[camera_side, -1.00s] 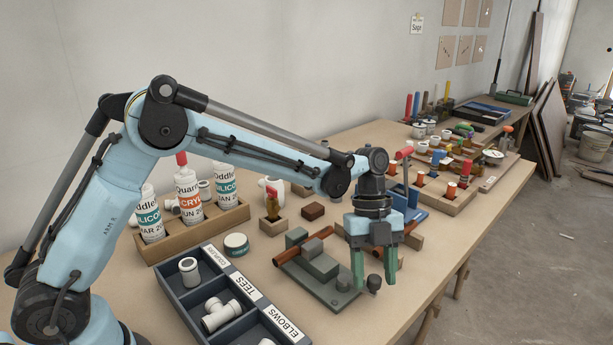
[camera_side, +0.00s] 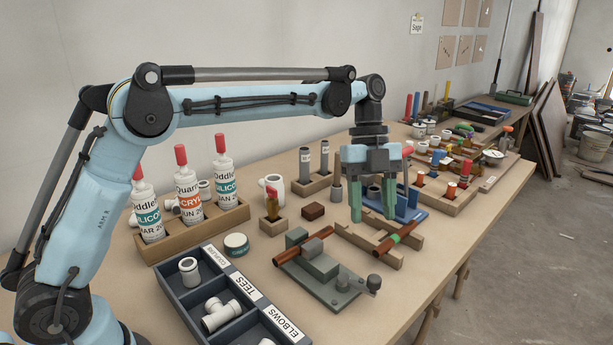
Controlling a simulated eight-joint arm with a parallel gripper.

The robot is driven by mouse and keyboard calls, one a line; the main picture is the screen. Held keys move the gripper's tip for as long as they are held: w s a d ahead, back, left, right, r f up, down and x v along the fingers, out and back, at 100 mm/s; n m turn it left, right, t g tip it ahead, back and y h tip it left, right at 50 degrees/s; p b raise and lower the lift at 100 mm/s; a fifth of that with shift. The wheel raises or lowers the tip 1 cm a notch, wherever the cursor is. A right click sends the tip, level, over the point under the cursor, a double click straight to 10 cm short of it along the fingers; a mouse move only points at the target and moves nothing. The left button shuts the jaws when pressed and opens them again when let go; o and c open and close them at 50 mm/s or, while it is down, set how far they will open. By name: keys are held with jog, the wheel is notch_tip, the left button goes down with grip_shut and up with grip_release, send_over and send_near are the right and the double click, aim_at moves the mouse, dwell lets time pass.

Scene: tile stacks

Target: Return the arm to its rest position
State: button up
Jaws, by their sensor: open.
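My gripper (camera_side: 373,205) hangs from the arm with its green fingers pointing down. The fingers are apart and nothing shows between them that they hold. It is above the workbench, behind a grey-green fixture plate (camera_side: 330,283) with blocks and a copper-coloured pipe (camera_side: 290,253). Another copper-coloured pipe with a green band (camera_side: 397,238) lies across wooden rests just below and right of the fingers. The arm is raised and stretched out over the bench to the right.
A dark sorting tray (camera_side: 190,300) with white pipe fittings stands at the front left. A wooden rack (camera_side: 200,230) holds tubes with red caps behind it. More racks and tools crowd the bench's far end.

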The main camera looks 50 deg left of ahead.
dwell(0.3)
jog(key=s+a+f+n+t+y, duration=0.1)
jog(key=s+a+n+t+y, duration=0.1)
jog(key=s+a+n+t, duration=0.3)
jog(key=s+a+f+n+t+y, duration=0.1)
jog(key=s+a+n+t, duration=0.3)
jog(key=s+n, duration=0.7)
jog(key=a+f+n, duration=0.1)
jog(key=a+n, duration=0.1)
jog(key=n, duration=0.6)
jog(key=shift+s+a+n+t+y, duration=0.35)
jog(key=shift+a+n+t+y, duration=0.05)
